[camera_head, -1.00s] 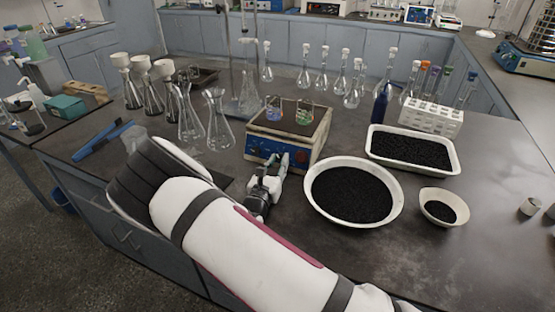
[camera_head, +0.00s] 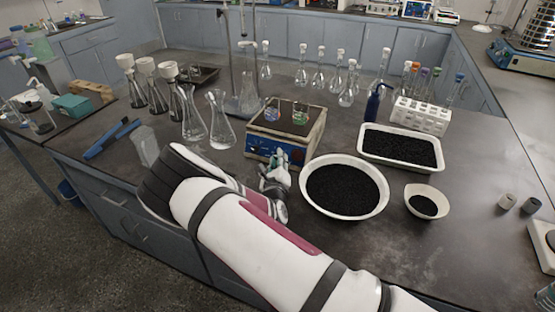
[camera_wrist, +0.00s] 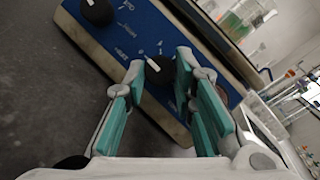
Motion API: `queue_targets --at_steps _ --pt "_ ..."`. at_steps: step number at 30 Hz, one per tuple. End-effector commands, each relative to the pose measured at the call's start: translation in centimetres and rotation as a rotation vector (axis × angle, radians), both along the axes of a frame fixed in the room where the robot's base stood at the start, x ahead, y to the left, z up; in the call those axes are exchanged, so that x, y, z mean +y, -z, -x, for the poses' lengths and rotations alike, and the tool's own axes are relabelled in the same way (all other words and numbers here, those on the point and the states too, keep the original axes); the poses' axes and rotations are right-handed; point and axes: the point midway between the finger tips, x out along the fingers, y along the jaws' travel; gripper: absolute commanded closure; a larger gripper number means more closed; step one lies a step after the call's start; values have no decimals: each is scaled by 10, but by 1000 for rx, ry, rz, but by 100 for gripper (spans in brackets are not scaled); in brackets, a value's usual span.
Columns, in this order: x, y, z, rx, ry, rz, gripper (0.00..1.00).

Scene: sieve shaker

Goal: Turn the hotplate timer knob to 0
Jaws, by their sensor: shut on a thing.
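The hotplate (camera_head: 258,147) is a beige box with a dark top and a blue front panel; the panel (camera_wrist: 125,35) also shows close up in the wrist view. A black knob with a white mark (camera_wrist: 158,72) sits on the panel between the teal fingers of my gripper (camera_wrist: 160,66). My gripper is shut on this knob. A second black knob (camera_wrist: 97,11) with a white mark is clear of the fingers, near the top of the wrist view. In the head view my gripper (camera_head: 280,158) is at the hotplate's front and hides part of the panel. The panel's printing is too blurred to read.
A round basin (camera_head: 385,200) of black grains is close to my gripper's right. Glass flasks (camera_head: 219,125) stand to the left of the hotplate. A tray (camera_head: 435,163) and a small bowl (camera_head: 438,194) are farther right.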

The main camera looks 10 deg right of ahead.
Motion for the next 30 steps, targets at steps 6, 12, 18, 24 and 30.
queue_targets --at_steps 6,12,18,24,30 --pt "1 0 0 13 -11 19 100" --pt "1 0 0 12 -11 20 100" --pt "1 0 0 12 -11 20 60" --pt "0 0 0 11 -11 20 56" --pt "1 0 3 12 -10 19 56"
